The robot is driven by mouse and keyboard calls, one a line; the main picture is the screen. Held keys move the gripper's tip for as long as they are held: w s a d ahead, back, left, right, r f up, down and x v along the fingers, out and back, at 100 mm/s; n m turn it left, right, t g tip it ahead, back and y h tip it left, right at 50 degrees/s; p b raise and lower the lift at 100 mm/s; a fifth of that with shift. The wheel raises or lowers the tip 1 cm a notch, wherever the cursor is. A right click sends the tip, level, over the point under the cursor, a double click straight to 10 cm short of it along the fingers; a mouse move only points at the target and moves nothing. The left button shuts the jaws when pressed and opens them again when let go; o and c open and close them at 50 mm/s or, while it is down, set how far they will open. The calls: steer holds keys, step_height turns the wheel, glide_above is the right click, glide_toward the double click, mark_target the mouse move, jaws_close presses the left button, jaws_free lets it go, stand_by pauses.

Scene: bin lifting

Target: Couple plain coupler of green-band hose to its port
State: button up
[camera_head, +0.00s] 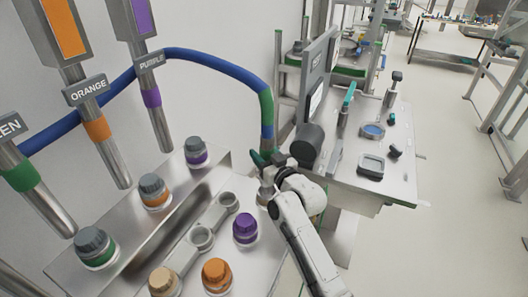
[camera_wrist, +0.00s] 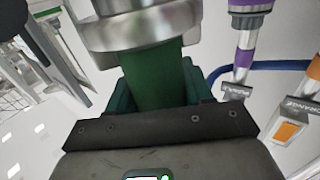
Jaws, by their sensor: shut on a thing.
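A blue hose (camera_head: 215,69) arcs from the left to the right and turns down into a green band (camera_head: 266,108). My gripper (camera_head: 267,160) is shut on the hose at its green band, beside the right end of the bench. In the wrist view the green band (camera_wrist: 153,75) sits between the jaws (camera_wrist: 158,98), and a bare metal coupler (camera_wrist: 145,25) sticks out beyond it. In the head view the coupler (camera_head: 266,189) hangs low beside the gripper, partly hidden by my arm. A grey cap with a green band (camera_head: 95,246) stands on the bench's left part.
Other grey caps have orange (camera_head: 154,190) and purple (camera_head: 196,152) bands. Labelled pipes (camera_head: 107,150) rise at left. A table with tools (camera_head: 395,175) stands at right.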

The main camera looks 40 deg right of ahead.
steer(key=shift+s+r, duration=0.2)
steer(key=shift+r, duration=0.1)
steer(key=shift+f, duration=0.15)
steer(key=shift+f+b, duration=1.4)
steer(key=shift+b, duration=0.1)
steer(key=shift+f+b, duration=1.15)
steer(key=shift+f+b, duration=1.1)
steer(key=shift+b, duration=0.1)
stand_by(0.5)
steer(key=o, duration=1.4)
steer(key=shift+c, duration=0.2)
